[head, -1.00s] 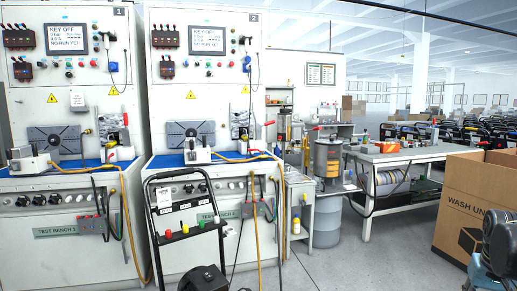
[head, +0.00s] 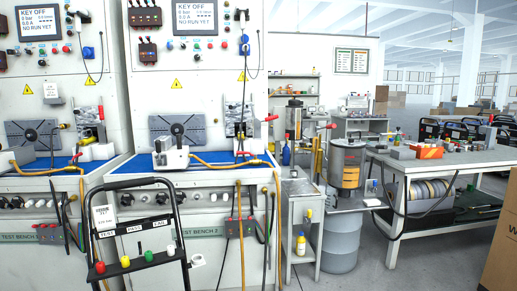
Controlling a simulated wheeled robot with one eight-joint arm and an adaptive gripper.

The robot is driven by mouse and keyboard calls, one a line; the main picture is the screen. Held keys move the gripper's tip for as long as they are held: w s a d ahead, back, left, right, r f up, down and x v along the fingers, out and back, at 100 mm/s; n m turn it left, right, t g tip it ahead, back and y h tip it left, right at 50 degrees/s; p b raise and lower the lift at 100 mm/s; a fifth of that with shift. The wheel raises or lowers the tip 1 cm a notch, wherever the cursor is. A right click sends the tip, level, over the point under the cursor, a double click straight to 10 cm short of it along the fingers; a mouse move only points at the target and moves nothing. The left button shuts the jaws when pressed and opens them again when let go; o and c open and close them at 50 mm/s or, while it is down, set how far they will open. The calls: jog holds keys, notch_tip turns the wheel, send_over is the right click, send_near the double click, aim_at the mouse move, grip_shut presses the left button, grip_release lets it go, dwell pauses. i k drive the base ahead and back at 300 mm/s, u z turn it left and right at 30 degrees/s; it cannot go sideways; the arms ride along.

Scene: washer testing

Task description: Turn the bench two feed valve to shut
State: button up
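Test bench 2 (head: 215,70) stands in the middle left, with its label (head: 195,230) on the lower front. Its screen (head: 195,15) reads KEY OFF and NO RUN YET. A small red handle (head: 270,118) sticks out at the bench's right edge, above the blue worktop (head: 215,161). Another small red handle (head: 243,154) is on the worktop near the yellow hose. I cannot tell which of these is the feed valve, or how its handle is set. My gripper is not in view.
A black cart (head: 140,225) with coloured knobs stands before the benches, blocking part of bench 2. Hoses (head: 239,235) hang down its front. A small side table (head: 303,225) and drum (head: 343,240) stand to its right. Grey floor is open at lower right, beside a cardboard box (head: 502,245).

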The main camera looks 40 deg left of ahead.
aim_at(238, 152)
jog(key=i, duration=0.85)
jog(key=u, duration=1.6)
jog(key=i, duration=1.65)
jog(key=u, duration=0.15)
